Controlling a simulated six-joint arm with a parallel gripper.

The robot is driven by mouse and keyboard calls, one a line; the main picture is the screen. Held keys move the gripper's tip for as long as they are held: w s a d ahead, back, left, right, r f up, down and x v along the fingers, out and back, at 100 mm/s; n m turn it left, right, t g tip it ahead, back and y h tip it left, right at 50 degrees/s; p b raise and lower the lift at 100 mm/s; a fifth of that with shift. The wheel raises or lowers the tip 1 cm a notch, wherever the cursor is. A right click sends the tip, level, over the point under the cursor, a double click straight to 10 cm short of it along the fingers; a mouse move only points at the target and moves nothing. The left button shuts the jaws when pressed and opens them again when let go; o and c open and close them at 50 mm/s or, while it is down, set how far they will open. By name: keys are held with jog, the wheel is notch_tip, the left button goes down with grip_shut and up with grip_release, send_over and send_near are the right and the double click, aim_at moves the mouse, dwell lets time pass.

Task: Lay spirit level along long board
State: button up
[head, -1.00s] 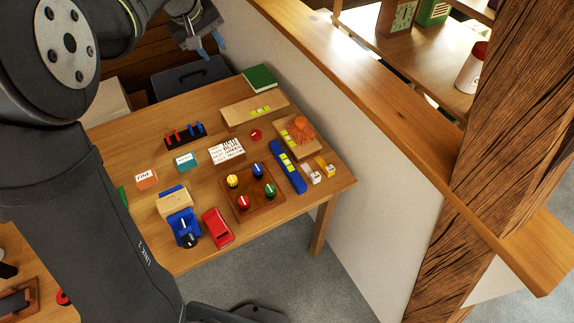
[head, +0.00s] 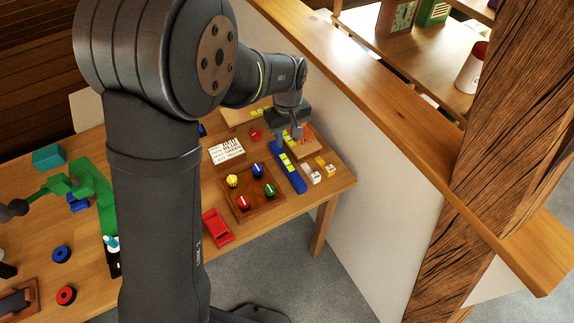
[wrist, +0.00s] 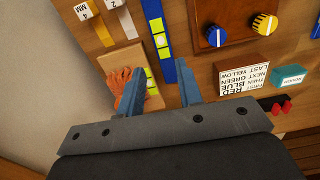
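The likely spirit level, a blue bar with yellow-green windows (head: 296,181), lies flat on the table near its right edge. A shorter board (wrist: 154,104) with similar squares and an orange crumpled thing (wrist: 124,84) lies beside the bar. My gripper (wrist: 155,78) is open and empty, over the shorter board and the bar's near end; it also shows in the head view (head: 297,133).
A wooden box with coloured knobs (head: 242,207) stands left of the bar. White and yellow tagged blocks (head: 312,175) sit close on its right. A lettered sign (head: 226,150) and a red object (head: 217,228) are nearby. A pale wall (head: 370,190) rises along the table's right side.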

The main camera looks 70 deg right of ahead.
aim_at(287, 163)
notch_tip(287, 163, down, 12)
jog(key=shift+f, duration=0.15)
dwell(0.4)
jog(key=shift+c, duration=0.4)
jog(key=c, duration=0.6)
